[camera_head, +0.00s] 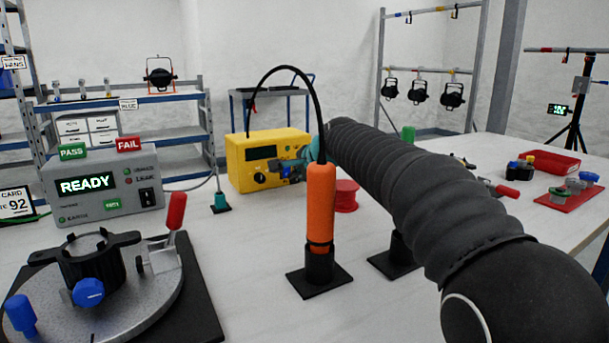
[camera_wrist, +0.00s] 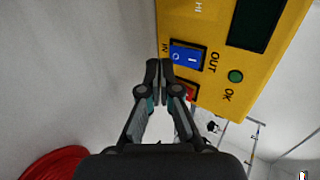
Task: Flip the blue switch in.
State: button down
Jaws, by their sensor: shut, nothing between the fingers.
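The yellow box (camera_head: 262,152) stands on the table in the head view, and its face fills the upper right of the wrist view (camera_wrist: 274,75). The blue switch (camera_wrist: 188,57) is a rocker marked O and I, with IN lettered on its left and OUT on its right. I cannot tell which end is pressed. A red switch (camera_wrist: 191,91) sits just below it. My gripper (camera_wrist: 159,66) is shut and empty, its tips just left of and below the blue switch; contact is unclear. In the head view my gripper (camera_head: 284,168) is in front of the box's right part and hides it.
An orange handheld tool (camera_head: 321,205) stands upright in a black holder, with a black cable arching over the box. A red spool (camera_head: 345,196) is behind it, right of my gripper. A grey tester (camera_head: 105,190) reading READY and a round fixture (camera_head: 130,300) are at left.

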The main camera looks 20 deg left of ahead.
jog(key=shift+w+a+f, duration=0.15)
jog(key=shift+w+a, duration=0.25)
jog(key=shift+a, duration=0.2)
jog(key=shift+a+f+b, duration=0.1)
jog(key=shift+f+b, duration=0.25)
jog(key=shift+b, duration=0.5)
jog(key=shift+w+a+t+y+b, duration=0.1)
jog(key=shift+t+y+b, duration=0.2)
jog(key=shift+b, duration=0.05)
jog(key=shift+r+p, duration=0.3)
jog(key=shift+p, duration=0.05)
jog(key=shift+r, duration=0.1)
jog(key=shift+r+p, duration=0.8)
jog(key=shift+p, duration=0.1)
jog(key=shift+f, duration=0.1)
